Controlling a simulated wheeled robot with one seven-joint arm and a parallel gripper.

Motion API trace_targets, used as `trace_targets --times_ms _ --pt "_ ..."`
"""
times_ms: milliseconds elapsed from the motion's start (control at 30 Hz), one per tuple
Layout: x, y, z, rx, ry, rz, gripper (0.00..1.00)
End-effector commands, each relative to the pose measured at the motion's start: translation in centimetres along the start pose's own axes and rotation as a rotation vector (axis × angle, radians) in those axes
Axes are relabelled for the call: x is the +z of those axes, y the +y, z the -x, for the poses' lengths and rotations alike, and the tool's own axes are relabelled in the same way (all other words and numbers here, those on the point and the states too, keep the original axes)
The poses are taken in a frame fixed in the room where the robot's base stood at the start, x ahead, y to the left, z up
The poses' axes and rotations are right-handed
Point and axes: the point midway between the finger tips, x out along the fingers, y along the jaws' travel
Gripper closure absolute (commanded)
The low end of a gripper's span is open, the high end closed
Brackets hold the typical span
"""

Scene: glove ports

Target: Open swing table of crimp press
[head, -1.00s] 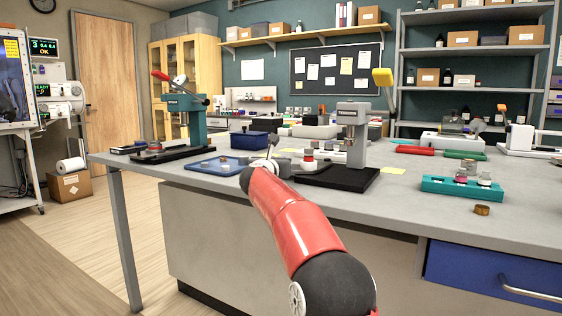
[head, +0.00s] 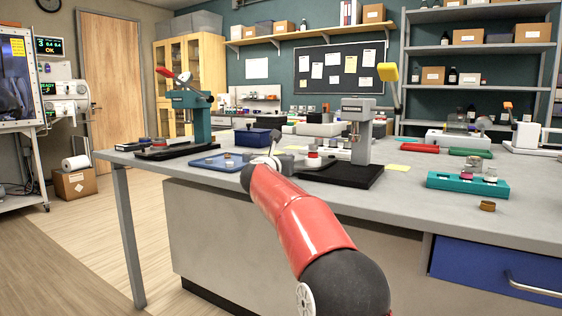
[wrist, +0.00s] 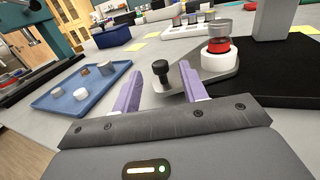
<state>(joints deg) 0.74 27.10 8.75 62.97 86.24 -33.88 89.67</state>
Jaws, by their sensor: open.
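A grey press (head: 357,130) with a raised yellow-knobbed lever stands on a black base on the bench. In the wrist view its grey swing table (wrist: 205,83) sticks out to the left of the black base (wrist: 275,75). The table carries a white holder (wrist: 219,61) with a red ring and a metal top, and an upright black knob (wrist: 160,73) near its outer end. My gripper (wrist: 159,72) is open, its two purple fingers on either side of the knob. I cannot tell whether either finger touches it. In the head view my red arm partly hides this area.
A blue tray (wrist: 68,100) with small cups lies left of my gripper. A teal press (head: 190,115) with a red handle stands farther left. A dark blue bin (head: 252,137) is behind. A teal rack (head: 440,181) sits at the right.

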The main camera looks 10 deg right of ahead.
Motion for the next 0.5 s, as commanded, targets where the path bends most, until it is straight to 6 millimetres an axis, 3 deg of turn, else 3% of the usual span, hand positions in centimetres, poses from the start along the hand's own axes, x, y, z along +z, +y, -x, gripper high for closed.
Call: trace_targets --times_ms 233,500 --pt "-0.2 0.0 4.2 -0.001 0.000 0.000 0.57" --pt "-0.1 -0.1 5.5 -0.002 0.000 -0.001 0.57"
